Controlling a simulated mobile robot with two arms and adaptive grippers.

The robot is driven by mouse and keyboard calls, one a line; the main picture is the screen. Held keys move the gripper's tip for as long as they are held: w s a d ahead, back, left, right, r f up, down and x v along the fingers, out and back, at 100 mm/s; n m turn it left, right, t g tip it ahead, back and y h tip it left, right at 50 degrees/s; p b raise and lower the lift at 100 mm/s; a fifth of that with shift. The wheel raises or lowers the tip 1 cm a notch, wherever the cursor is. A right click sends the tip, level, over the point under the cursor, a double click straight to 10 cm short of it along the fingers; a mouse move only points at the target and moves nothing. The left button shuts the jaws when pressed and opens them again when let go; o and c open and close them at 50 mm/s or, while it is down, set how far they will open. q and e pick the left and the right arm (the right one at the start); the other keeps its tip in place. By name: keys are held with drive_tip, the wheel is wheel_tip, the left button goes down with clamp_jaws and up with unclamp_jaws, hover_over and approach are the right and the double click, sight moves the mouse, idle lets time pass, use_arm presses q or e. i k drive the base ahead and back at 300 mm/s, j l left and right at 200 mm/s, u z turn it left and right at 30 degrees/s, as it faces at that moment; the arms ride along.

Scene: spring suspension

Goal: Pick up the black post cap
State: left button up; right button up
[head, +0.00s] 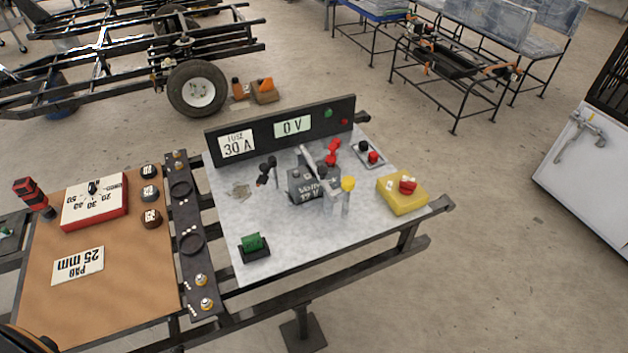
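A small black cap (363,146), which looks like the black post cap, sits on a small grey tray (379,163) at the right back of the metal work surface. A similar red cap (373,158) sits just in front of it on the same tray. A dark grey 12 V battery (302,189) stands to the left of the tray, near the middle of the surface. Neither of my grippers is in view, and nothing covers the black cap.
A panel reading 30 A and 0 V (279,130) stands along the back edge. Red clamps (332,152), black clamps (268,171), a yellow-topped upright item (347,185) and a yellow block (403,197) stand nearby. The front right of the metal surface (310,238) is clear.

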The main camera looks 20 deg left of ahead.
sight(364, 145)
drive_tip(key=u, duration=0.8)
drive_tip(key=i+l+u, duration=0.15)
drive_tip(key=l+u, duration=0.3)
drive_tip(key=i+l+u, duration=0.1)
drive_tip(key=l+u, duration=0.85)
